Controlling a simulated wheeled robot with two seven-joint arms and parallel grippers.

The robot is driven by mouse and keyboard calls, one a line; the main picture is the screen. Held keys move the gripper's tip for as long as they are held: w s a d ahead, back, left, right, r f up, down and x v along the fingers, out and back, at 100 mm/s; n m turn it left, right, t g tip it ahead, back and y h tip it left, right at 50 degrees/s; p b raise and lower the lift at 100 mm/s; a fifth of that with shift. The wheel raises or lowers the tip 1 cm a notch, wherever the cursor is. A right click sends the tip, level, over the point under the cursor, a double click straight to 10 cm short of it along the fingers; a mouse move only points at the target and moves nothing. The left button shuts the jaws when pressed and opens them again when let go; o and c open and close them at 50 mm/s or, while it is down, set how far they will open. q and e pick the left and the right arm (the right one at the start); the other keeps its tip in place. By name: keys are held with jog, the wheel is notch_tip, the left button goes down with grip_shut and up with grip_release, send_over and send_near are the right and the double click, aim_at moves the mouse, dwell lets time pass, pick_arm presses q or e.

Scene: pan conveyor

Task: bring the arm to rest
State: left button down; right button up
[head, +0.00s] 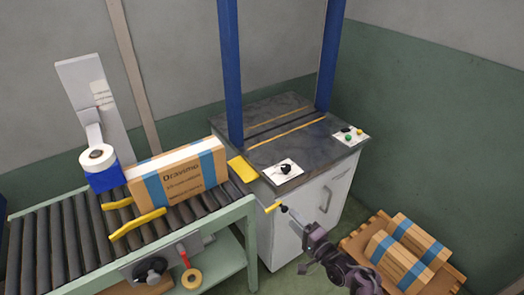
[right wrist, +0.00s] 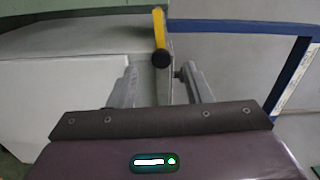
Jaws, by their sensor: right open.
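My right gripper (head: 297,222) is in front of the white cabinet (head: 322,206) of the strapping machine, with its arm coming in from the lower right. A yellow lever with a black knob (right wrist: 160,45) lies just beyond the fingertips. The lever also shows in the head view (head: 273,207), by the cabinet's front edge. I cannot tell whether the fingers touch it. My left gripper is not in view.
A roller conveyor (head: 70,240) on the left carries a cardboard box (head: 176,175) with blue bands, beside yellow guides (head: 137,223). The machine's dark top (head: 285,130) is empty between blue posts (head: 230,70). Banded boxes (head: 405,250) lie on a wooden pallet (head: 352,243) at lower right.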

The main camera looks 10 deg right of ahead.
jog(key=s+a+f+n+g+h, duration=0.1)
jog(key=s+f+n+g, duration=0.15)
jog(key=s+f, duration=0.4)
jog(key=s+a+f+n+g+h, duration=0.1)
jog(key=s+a+f+n+g, duration=0.2)
jog(key=f, duration=0.7)
jog(key=s+f+n+g+h, duration=0.1)
jog(key=s+f+g, duration=0.1)
jog(key=s+f, duration=0.6)
jog(key=s+d+f+n+g+h, duration=0.1)
jog(key=s+f+n+g, duration=0.3)
jog(key=s, duration=1)
jog(key=s+d+f+n+g+h, duration=0.2)
jog(key=s+f+n+g, duration=0.2)
jog(key=s+f, duration=0.6)
jog(key=s+n, duration=0.1)
jog(key=s, duration=0.3)
